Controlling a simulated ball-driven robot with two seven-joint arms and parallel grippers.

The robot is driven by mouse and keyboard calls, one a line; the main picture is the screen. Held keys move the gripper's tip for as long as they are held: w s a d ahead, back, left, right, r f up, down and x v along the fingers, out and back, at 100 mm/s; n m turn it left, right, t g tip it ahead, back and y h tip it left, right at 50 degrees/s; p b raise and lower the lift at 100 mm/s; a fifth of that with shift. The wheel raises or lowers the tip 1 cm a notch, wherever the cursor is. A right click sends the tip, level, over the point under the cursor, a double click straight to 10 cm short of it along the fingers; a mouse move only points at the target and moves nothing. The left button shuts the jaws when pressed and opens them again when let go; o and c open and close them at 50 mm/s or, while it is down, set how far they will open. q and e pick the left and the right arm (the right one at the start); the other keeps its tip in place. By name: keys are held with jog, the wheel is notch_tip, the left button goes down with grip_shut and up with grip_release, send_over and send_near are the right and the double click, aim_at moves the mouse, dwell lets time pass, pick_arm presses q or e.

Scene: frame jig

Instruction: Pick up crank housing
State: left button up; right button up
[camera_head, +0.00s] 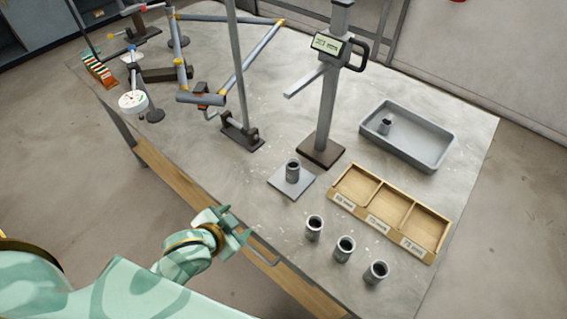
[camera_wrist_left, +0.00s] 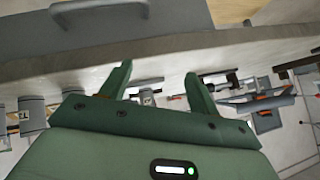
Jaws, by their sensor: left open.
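Several grey hollow cylinders that look like crank housings are on the table. Three stand in a row near the front edge: a left one (camera_head: 314,228), a middle one (camera_head: 344,248) and a right one (camera_head: 376,272). Another housing (camera_head: 292,171) stands on a light square plate (camera_head: 291,183), and one more (camera_head: 385,126) is in the grey tray (camera_head: 408,141). My left gripper (camera_head: 236,226) is open and empty at the table's front edge, left of the row and apart from it. It also shows in the left wrist view (camera_wrist_left: 158,82). My right gripper is not in view.
A wooden box with three labelled compartments (camera_head: 333,198) lies behind the row. A height gauge (camera_head: 327,110) stands behind the plate. A bicycle-like frame jig (camera_head: 239,120) fills the back left. A drawer handle (camera_head: 263,252) juts from the front edge.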

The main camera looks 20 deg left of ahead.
pick_arm(q)
jog(key=w+d+r+n+t+h, duration=0.2)
jog(key=w+d+r+t+h, duration=0.1)
jog(key=w+r+t+h, duration=0.3)
jog(key=g+y+b, duration=0.1)
jog(key=b, duration=0.2)
send_near(297, 162)
jog(key=w+f, duration=0.2)
jog(key=w, duration=0.2)
jog(key=shift+w+d+f, duration=0.2)
jog(key=shift+d+f, duration=0.15)
jog(key=shift+f, duration=0.05)
jog(key=b+x, duration=0.1)
jog(key=x, duration=0.5)
jog(key=shift+w+d+r+b, duration=0.1)
jog(key=shift+w+d+b, duration=0.05)
jog(key=shift+d+b, duration=0.15)
jog(key=shift+r, duration=0.1)
jog(key=c, duration=1.2)
